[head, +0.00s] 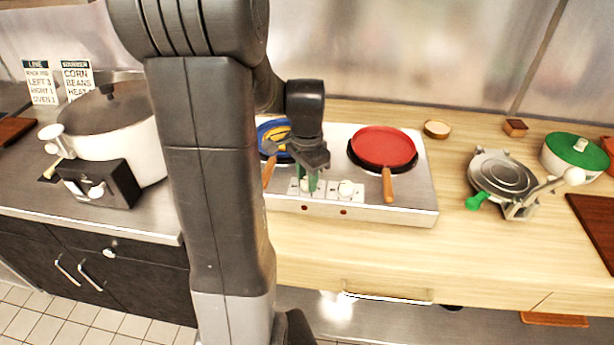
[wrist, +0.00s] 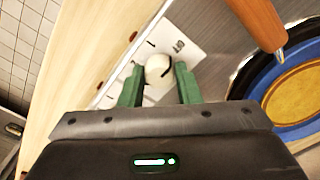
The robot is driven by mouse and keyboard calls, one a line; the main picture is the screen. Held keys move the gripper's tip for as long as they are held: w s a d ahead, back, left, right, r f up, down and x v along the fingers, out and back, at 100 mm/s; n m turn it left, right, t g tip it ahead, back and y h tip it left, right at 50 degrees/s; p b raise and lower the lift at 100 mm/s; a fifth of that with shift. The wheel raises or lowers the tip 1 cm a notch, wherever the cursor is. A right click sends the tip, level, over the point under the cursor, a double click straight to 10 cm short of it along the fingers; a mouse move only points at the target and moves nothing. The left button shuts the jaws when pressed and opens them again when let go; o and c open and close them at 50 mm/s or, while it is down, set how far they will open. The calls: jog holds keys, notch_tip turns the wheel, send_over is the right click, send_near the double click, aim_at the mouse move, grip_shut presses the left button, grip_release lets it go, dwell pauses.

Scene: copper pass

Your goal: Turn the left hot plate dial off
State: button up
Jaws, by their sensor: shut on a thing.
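The hot plate (head: 413,208) stands on the wooden counter with two dials on its top front. The left dial (wrist: 158,69) is a white knob with a dark mark, on a white plate with printing. My gripper (head: 310,184) reaches down over this dial from above. In the wrist view its green fingers (wrist: 158,87) stand on either side of the knob, shut on it. The right dial (head: 346,188) is white and free, just right of my gripper. Which setting the left dial points to cannot be told.
A blue pan (wrist: 285,112) with an orange handle sits on the left burner, close to my gripper. A red pan (head: 383,146) is on the right burner. A waffle iron (head: 502,176) stands right; a large white cooker (head: 120,137) stands left.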

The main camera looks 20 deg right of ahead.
jog(key=o, duration=1)
jog(key=shift+r, duration=0.1)
notch_tip(320, 180, up, 14)
jog(key=shift+f, duration=0.15)
jog(key=shift+f, duration=0.1)
notch_tip(320, 180, down, 14)
jog(key=shift+r, duration=0.1)
dwell(0.3)
